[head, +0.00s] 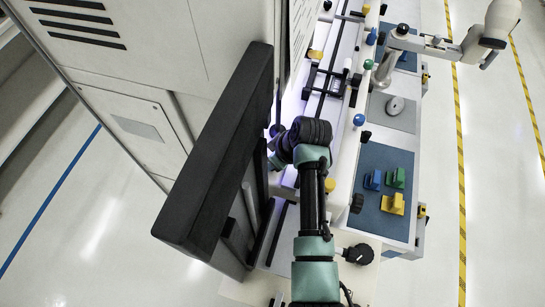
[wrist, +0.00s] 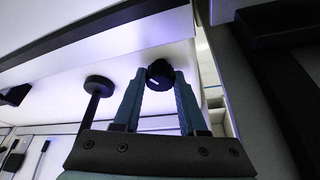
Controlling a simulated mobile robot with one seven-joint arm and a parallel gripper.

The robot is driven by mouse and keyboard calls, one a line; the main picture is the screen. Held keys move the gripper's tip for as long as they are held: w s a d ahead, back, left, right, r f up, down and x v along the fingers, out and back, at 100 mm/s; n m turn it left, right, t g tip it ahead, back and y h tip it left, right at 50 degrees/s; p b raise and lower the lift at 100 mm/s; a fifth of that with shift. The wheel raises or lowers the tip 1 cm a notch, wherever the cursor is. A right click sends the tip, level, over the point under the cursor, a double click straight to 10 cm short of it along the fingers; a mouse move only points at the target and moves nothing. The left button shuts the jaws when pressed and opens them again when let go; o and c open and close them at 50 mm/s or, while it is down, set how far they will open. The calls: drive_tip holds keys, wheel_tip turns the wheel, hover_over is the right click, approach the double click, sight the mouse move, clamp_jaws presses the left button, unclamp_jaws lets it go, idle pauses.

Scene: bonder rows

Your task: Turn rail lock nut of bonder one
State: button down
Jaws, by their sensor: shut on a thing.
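In the wrist view my gripper (wrist: 160,82) has its two teal fingers on either side of a round black nut (wrist: 160,70) with a small light mark on its face. The fingers are closed on this nut. In the head view my arm reaches up from the bottom, and my gripper (head: 275,158) is at the work opening beside the cabinet's black-framed panel. My dark wrist covers most of it there, and the nut cannot be made out in that view.
A black mushroom-shaped knob (wrist: 98,86) stands left of my fingers. The black panel (head: 222,150) is close on the left. A blue mat (head: 385,222) holds blue, green (head: 396,178) and yellow (head: 392,204) pieces. Another white arm (head: 490,25) is at top right.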

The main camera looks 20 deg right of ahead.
drive_tip(key=shift+w+r+m, duration=0.1)
drive_tip(key=shift+m, duration=0.2)
idle(0.4)
drive_tip(key=shift+c, duration=2.2)
unclamp_jaws()
drive_tip(key=b+v, duration=0.2)
drive_tip(key=v, duration=1.1)
drive_tip(key=shift+s+b, duration=0.25)
drive_tip(key=shift+b, duration=0.1)
drive_tip(key=shift+a, duration=0.1)
